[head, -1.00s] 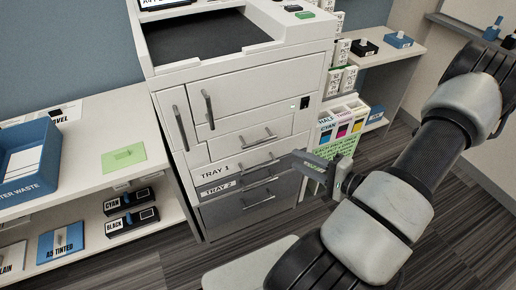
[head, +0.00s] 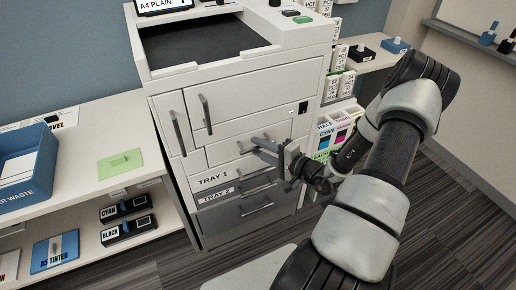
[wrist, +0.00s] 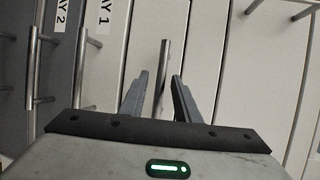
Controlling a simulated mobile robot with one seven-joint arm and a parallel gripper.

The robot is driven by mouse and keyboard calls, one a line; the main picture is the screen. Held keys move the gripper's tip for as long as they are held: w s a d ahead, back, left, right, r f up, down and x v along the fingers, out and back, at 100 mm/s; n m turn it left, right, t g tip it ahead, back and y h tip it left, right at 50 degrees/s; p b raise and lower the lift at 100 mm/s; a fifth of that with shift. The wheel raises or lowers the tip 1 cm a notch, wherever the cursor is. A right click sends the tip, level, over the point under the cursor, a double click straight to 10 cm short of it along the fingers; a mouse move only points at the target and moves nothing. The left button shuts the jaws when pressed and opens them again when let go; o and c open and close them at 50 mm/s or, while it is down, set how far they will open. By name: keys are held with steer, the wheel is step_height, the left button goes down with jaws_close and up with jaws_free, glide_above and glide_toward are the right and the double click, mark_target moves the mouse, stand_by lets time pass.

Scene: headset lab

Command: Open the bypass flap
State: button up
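The bypass flap appears to be the unlabelled white panel (head: 226,148) with a horizontal bar handle, just above Tray 1 on the printer front; it looks shut. In the wrist view the panel (wrist: 149,25) lies straight ahead, and its metal bar handle (wrist: 163,72) shows between my fingers. My gripper (head: 258,148) is at this handle in the head view and covers part of it. In the wrist view my gripper (wrist: 158,85) is open, one finger on each side of the bar, with visible gaps. I cannot tell how far the fingertips reach past the bar.
Tray 1 (head: 210,180) and the grey Tray 2 (head: 215,197) sit below, with bar handles close to my gripper. A large door (head: 250,95) with an upright handle is above. A toner rack (head: 338,130) stands right of the printer. A shelf unit (head: 85,185) is left.

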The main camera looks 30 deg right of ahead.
steer(key=shift+w+a, duration=0.2)
steer(key=shift+w, duration=0.25)
jaws_close()
steer(key=shift+f, duration=0.2)
